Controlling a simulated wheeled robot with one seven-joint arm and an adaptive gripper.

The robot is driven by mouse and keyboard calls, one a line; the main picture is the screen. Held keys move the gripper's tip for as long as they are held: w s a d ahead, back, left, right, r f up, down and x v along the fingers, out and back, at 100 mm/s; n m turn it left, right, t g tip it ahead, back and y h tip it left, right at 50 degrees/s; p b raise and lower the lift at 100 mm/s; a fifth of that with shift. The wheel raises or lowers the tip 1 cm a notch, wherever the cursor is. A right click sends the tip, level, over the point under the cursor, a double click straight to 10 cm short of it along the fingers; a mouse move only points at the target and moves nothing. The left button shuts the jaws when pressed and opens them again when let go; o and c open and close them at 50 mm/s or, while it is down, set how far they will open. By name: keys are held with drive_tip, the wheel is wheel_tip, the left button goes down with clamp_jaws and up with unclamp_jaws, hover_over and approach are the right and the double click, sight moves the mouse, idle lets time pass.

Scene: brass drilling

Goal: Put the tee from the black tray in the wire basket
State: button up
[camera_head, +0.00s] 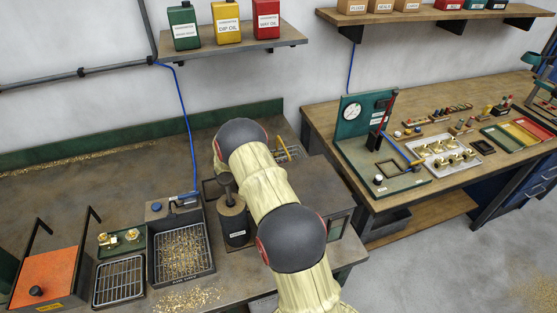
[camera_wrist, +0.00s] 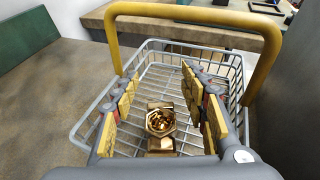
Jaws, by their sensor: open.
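The wire basket (camera_wrist: 84,128), grey wire with a yellow handle (camera_wrist: 262,75), fills the middle of the wrist view. In the head view only a small part of the basket (camera_head: 292,153) shows behind my arm. A shiny brass fitting (camera_wrist: 160,122), which looks like the tee, is inside the basket, its round opening facing up. My gripper (camera_wrist: 160,82) is open, reaching into the basket with its yellow-padded fingers on either side of the fitting. I cannot tell whether the fitting rests fully on the basket floor. My gripper is hidden in the head view.
Brass fittings (camera_head: 130,235) sit in a small dark tray at the left, near a black tray of brass chips (camera_head: 183,252) and an orange-topped box (camera_head: 45,275). A dark canister (camera_head: 234,222) stands close beside my arm. A second bench (camera_head: 440,195) is at the right.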

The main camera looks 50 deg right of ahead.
drive_tip(key=p+v, duration=0.2)
drive_tip(key=v, duration=1)
drive_tip(key=shift+p, duration=0.35)
drive_tip(key=shift+s, duration=0.1)
